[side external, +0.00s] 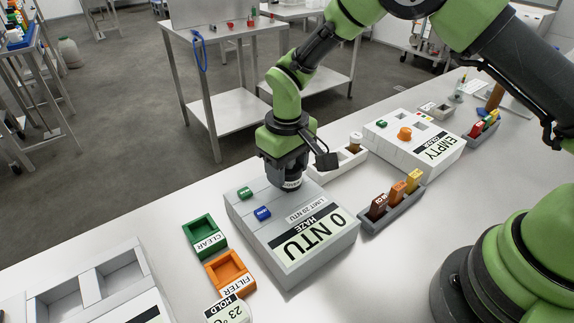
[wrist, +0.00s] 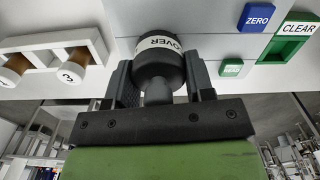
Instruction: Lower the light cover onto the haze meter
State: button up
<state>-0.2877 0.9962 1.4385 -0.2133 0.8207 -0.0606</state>
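The grey haze meter (side external: 330,275) stands on the bench in the side view, its display reading 0 NTU. Its blue ZERO button also shows in the wrist view (wrist: 257,17), beside the green READ button (wrist: 232,69). The light cover (wrist: 158,66) is a black cylinder with a white COVER label and a grey knob. My gripper (wrist: 158,85) has a finger on each side of it, apparently gripping it. In the side view my gripper (side external: 287,160) points down at the meter's back end, with the cover (side external: 291,183) under it. Whether the cover touches the meter is hidden.
A white rack (side external: 343,165) with vials stands close behind the meter. A green CLEAR tray (side external: 205,237) and orange FILTER tray (side external: 230,272) lie to its left. A grey holder (side external: 392,210) with coloured pieces and a white EMPTY box (side external: 415,145) stand to the right.

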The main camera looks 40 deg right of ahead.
jog(key=o, duration=0.5)
jog(key=shift+c, duration=0.2)
jog(key=shift+r, duration=0.1)
notch_tip(320, 180, up, 9)
jog(key=shift+r, duration=0.4)
